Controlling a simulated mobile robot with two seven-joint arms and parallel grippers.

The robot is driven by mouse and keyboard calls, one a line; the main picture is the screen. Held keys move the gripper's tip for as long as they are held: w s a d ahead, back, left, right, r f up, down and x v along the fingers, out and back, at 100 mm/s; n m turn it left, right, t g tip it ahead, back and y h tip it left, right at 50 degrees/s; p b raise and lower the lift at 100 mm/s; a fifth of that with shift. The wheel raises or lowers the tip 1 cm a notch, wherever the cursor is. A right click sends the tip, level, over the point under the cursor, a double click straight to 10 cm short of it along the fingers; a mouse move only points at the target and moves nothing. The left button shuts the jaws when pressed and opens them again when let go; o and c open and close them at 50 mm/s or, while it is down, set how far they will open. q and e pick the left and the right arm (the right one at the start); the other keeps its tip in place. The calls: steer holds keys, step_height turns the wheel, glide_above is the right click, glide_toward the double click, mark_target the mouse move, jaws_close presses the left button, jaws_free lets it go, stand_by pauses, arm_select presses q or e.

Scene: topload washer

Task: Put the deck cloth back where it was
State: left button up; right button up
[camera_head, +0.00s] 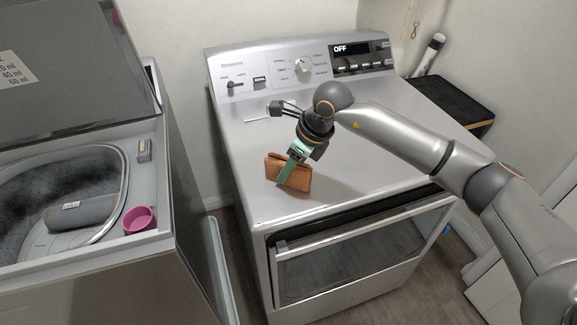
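A brown folded piece (301,177), which may be the deck cloth, is on the dryer's top near its front edge. My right gripper (289,170) reaches down over it from above. A green finger crosses the front of the brown piece. The other finger is hidden, so I cannot tell whether the gripper is closed on it, or whether the piece touches the dryer top. My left gripper is out of view.
The dryer (253,165) has a rear control panel reading OFF. At left, the washer's lid (75,80) is up; a grey roll (82,214) is in its opening and a pink cup (138,219) is on its deck. A dark-topped stand (450,97) is at right.

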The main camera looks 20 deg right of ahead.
steer(key=o, duration=0.4)
steer(key=shift+r, duration=0.1)
steer(key=shift+r, duration=0.2)
steer(key=b+v, duration=0.1)
steer(key=v, duration=1)
steer(key=shift+s+d+r, duration=0.1)
steer(key=shift+d+r, duration=0.05)
steer(key=shift+r, duration=0.2)
steer(key=shift+s+f, duration=0.1)
